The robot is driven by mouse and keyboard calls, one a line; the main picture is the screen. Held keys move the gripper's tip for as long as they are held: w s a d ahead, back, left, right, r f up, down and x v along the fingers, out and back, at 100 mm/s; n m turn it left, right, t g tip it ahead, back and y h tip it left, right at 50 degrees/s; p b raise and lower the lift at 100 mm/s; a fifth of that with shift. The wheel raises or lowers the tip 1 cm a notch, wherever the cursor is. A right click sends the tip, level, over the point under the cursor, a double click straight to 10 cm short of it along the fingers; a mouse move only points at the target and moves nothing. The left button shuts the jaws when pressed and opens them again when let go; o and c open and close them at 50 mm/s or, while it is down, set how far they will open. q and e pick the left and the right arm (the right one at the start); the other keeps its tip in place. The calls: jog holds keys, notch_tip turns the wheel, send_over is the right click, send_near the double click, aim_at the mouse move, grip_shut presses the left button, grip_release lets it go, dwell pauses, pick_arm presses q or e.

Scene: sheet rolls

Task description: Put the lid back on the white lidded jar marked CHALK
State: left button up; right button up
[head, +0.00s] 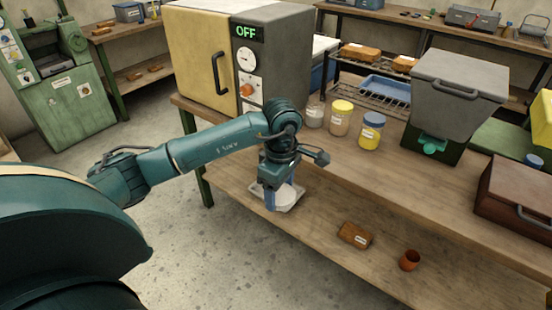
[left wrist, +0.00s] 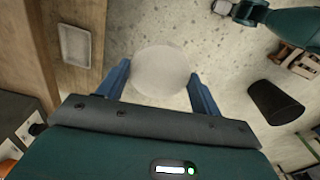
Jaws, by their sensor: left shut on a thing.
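My left gripper (head: 283,197) points down in front of the workbench edge, in front of the lower shelf. In the left wrist view its blue fingers (left wrist: 161,85) are shut on a pale round disc, the white lid (left wrist: 160,70). In the head view the lid is hard to separate from the white tray behind it. A pale glass jar (head: 315,112) with no coloured lid visible stands on the bench beside the oven, behind and right of the gripper. Its label is too small to read, so I cannot confirm CHALK.
A yellow-lidded jar (head: 340,118) and blue-lidded jar (head: 370,131) stand close right of the pale jar. The oven (head: 292,60) is left of it, a grey-lidded bin (head: 455,90) right.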

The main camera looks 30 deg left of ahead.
pick_arm(q)
jog(key=s+d+f+m, duration=0.7)
jog(key=s+f+m, duration=0.2)
jog(key=m, duration=0.9)
jog(key=shift+s+f, duration=0.15)
jog(key=shift+s, duration=0.7)
pick_arm(e)
jog(key=f, duration=0.2)
jog(key=d+f, duration=0.1)
jog(key=shift+s+h, duration=0.3)
